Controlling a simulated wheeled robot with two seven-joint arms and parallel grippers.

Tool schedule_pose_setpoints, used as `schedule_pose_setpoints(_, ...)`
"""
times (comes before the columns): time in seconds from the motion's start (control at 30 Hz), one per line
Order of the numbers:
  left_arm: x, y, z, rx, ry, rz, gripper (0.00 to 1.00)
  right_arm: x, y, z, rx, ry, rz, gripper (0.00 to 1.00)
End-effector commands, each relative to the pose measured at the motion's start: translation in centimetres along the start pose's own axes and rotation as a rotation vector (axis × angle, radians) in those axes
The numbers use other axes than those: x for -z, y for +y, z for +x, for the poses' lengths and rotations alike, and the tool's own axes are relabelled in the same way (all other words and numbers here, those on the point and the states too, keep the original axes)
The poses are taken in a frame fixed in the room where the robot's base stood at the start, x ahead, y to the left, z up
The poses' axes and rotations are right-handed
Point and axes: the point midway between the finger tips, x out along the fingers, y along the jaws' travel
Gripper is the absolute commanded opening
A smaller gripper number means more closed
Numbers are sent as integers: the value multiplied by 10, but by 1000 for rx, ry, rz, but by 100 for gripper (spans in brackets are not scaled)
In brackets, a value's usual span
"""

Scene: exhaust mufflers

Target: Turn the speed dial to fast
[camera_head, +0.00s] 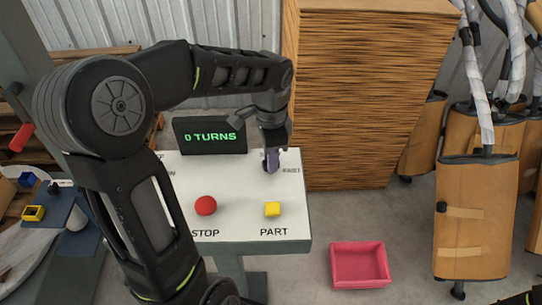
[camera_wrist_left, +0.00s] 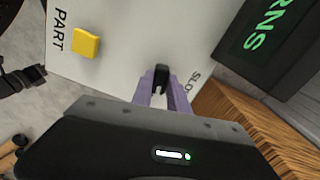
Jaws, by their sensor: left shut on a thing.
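The speed dial is a small black knob (camera_wrist_left: 161,76) on the pale panel top (camera_head: 245,232). My left gripper (camera_head: 271,161) reaches down over the panel and is shut on the dial, with its purple fingers (camera_wrist_left: 162,88) on either side of it. In the head view the fingers hide the dial. A FAST label (camera_head: 291,170) is to the right of the fingers there. In the wrist view part of a SLOW label (camera_wrist_left: 195,84) shows beside the fingers. The way the dial points is unclear. I cannot make out my right gripper.
A red STOP button (camera_head: 205,205) and a yellow PART button (camera_head: 272,209) are nearer on the panel. The display (camera_head: 209,136) behind reads 0 TURNS. A wooden stack (camera_head: 365,90) rises at the back right. A pink bin (camera_head: 360,265) and mufflers (camera_head: 475,215) stand right.

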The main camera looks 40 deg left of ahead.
Motion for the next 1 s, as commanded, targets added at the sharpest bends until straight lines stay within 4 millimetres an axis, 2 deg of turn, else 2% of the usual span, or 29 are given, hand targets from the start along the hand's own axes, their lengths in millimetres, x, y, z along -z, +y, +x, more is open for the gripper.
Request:
schedule_pose_setpoints(0.37,1,0,-1,2,2,198,0,0,-1,-3,-1,-1,1,36)
schedule_pose_setpoints(0.87,0,0,0,2,1,228,0,0,-1,-3,-1,-1,1,36)
schedule_pose_setpoints(0.9,0,0,0,2,1,227,21,0,-1,-3,-1,-1,1,36)
schedule_pose_setpoints(1.0,0,0,0,2,1,227,29,0,-1,-3,-1,-1,1,36)
